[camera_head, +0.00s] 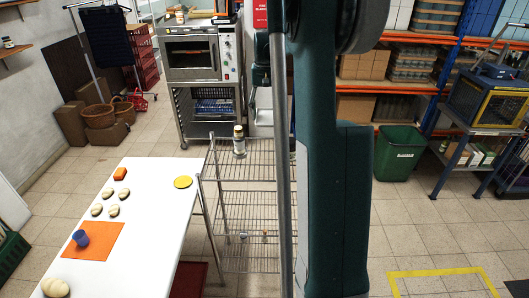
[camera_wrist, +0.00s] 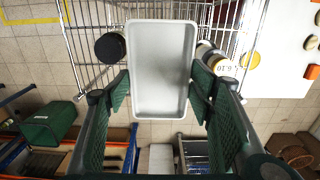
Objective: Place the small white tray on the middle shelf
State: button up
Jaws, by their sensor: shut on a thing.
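The small white tray (camera_wrist: 160,70) is a shallow rectangular tray, seen from above in the wrist view. My gripper (camera_wrist: 161,88) is shut on it, with one green finger at each long side. The tray looks empty. The wire rack (camera_head: 235,188) with several shelves stands right of the white table in the head view; its middle shelf (camera_head: 245,186) looks bare in the part that shows. In the wrist view the rack (camera_wrist: 85,25) lies beyond the tray. In the head view my arm hides the tray, my gripper and the rack's right side.
A jar (camera_head: 239,140) stands on the rack's top shelf. A black-lidded jar (camera_wrist: 110,47) is left of the tray in the wrist view, and more jars (camera_wrist: 218,64) are right of it. Small items (camera_head: 243,237) sit on a low shelf. The white table (camera_head: 150,200) stands left.

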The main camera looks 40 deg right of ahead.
send_over(265, 156)
notch_tip(265, 156, down, 11)
jog(key=shift+r, duration=0.2)
jog(key=shift+w, duration=0.15)
jog(key=shift+f, duration=3.15)
jog(key=shift+f+p, duration=0.3)
jog(key=shift+f, duration=1.55)
jog(key=shift+f, duration=0.1)
jog(key=o, duration=0.5)
jog(key=shift+f, duration=0.1)
jog(key=o, duration=0.5)
